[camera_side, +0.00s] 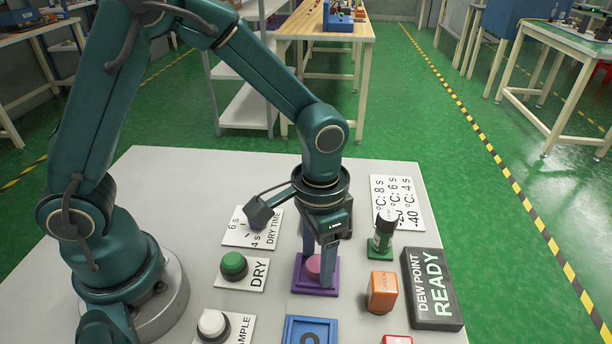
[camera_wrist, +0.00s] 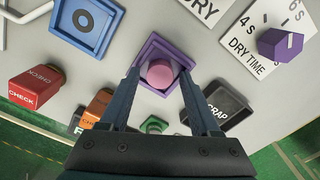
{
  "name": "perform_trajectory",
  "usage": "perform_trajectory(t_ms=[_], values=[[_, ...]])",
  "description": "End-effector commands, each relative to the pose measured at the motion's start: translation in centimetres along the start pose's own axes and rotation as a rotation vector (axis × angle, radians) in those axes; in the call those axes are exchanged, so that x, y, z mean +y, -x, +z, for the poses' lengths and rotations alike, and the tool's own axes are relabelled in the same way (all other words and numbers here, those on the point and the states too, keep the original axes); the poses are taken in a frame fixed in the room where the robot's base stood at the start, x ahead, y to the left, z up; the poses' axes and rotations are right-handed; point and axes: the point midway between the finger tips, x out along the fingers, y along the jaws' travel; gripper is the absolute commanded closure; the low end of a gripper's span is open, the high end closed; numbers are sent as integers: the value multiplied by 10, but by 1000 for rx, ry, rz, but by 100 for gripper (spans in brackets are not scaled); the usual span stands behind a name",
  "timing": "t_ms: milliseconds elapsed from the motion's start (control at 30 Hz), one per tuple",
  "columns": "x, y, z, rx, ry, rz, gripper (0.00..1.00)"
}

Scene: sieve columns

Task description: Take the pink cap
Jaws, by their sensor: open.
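The pink cap (camera_side: 313,267) sits in the square purple tray (camera_side: 300,287), low at the centre of the side view. In the wrist view the cap (camera_wrist: 160,75) shows as a round pink top inside the purple tray (camera_wrist: 152,43). My gripper (camera_side: 317,264) points down over the tray and is open. In the wrist view my gripper (camera_wrist: 160,72) has one finger on each side of the cap. I cannot tell whether either finger touches it. In the side view a finger partly covers the cap's right side.
A green bottle with a black-and-white top (camera_side: 382,232) and an orange block (camera_side: 382,292) stand right of the tray. A DEW POINT READY box (camera_side: 432,288) lies farther right. A blue tray (camera_side: 311,329) is in front; a green DRY knob (camera_side: 233,265) is left.

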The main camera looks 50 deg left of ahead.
Motion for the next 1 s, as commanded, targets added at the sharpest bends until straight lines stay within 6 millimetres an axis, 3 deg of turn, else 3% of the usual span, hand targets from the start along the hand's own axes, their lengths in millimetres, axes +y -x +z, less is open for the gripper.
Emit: perform_trajectory(t_ms=[33,167,467,1000], values=[[0,0,0,0,0,0,44],[0,0,0,0,0,0,93],[0,3,0,2,0,0,93],[0,29,0,1,0,0,93]])
